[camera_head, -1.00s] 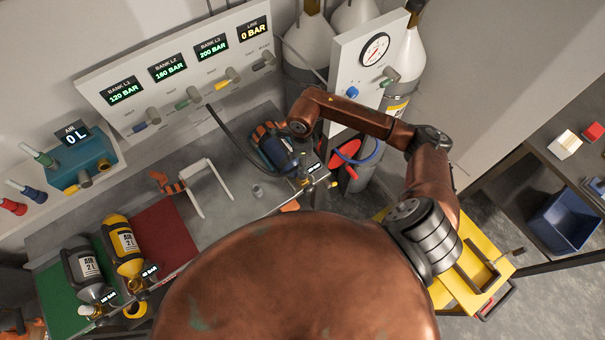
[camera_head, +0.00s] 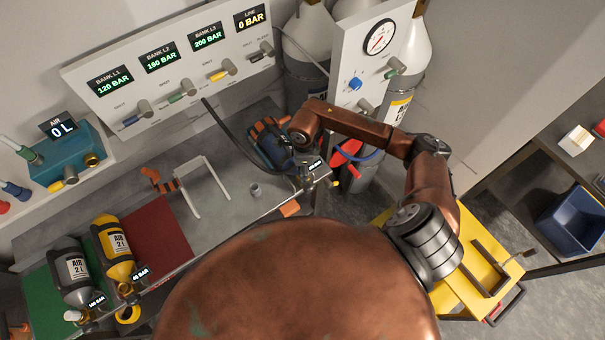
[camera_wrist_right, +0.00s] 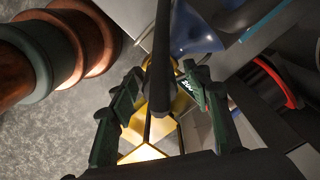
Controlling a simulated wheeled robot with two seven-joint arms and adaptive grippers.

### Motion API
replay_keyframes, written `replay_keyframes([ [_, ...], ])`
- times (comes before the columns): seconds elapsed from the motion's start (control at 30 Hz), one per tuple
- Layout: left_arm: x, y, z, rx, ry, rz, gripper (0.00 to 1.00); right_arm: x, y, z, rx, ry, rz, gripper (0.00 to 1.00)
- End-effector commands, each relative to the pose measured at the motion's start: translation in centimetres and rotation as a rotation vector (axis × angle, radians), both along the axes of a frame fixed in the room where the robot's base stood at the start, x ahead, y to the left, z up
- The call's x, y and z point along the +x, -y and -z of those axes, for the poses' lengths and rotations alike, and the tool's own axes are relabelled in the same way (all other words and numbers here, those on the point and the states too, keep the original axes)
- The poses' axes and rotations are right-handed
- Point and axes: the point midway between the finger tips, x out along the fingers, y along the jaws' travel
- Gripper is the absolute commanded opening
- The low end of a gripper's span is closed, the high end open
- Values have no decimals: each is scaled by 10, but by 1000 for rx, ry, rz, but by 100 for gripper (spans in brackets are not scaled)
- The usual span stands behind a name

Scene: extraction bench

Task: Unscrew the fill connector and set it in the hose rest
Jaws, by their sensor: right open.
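In the right wrist view, my right gripper (camera_wrist_right: 163,108) is open, its two dark green fingers either side of a brass-coloured fitting (camera_wrist_right: 158,102), which looks like the fill connector. A black hose (camera_wrist_right: 161,45) runs over it. I cannot tell whether the fingers touch it. The black hose (camera_head: 228,132) comes down from the panel to that cylinder. My left gripper is out of view.
The bank panel (camera_head: 165,98) stands behind the bench, with a gauge board (camera_head: 351,72) and large cylinders at right. Yellow (camera_head: 113,243) and grey (camera_head: 72,272) cylinders lie at front left. A yellow cart (camera_head: 450,297) stands right.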

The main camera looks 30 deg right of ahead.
Motion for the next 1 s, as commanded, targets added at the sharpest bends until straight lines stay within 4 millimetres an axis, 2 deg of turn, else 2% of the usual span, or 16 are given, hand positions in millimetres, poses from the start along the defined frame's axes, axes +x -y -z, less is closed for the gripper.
replay_keyframes([
  [0.37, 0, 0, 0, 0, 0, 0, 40, 0, 0, 0, 0, 1, 26, 45],
  [0.47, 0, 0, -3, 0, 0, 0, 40, 0, 0, -1, -1, 1, 131, 45],
  [1.0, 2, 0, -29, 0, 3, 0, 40, 0, 0, -2, 0, -1, 940, 45],
])
